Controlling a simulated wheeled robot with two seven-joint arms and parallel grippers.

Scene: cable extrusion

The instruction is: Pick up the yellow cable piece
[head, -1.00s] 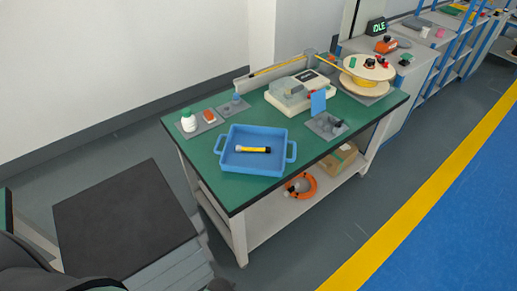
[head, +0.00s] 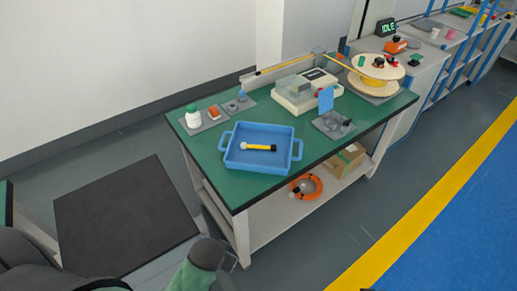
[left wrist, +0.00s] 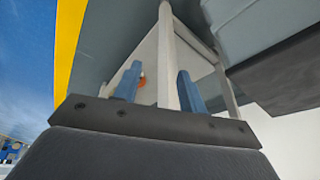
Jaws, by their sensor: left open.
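The yellow cable piece (head: 259,147) lies in the blue tray (head: 255,165) on the green-topped table. It is short, with dark sections and a pale tip at its left end. In the left wrist view my left gripper (left wrist: 157,86) has its two blue fingers apart with nothing held between them. Behind the fingers are a table leg and the table's lower parts; the cable piece is not visible there. In the head view a part of my arm shows at the bottom, low in front of the table and well away from the tray. My right gripper is not seen.
A pale machine (head: 305,92) and a large cable spool (head: 376,70) stand at the back right. A grey holder (head: 333,125) is right of the tray. A dark platform (head: 125,215) is at the left.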

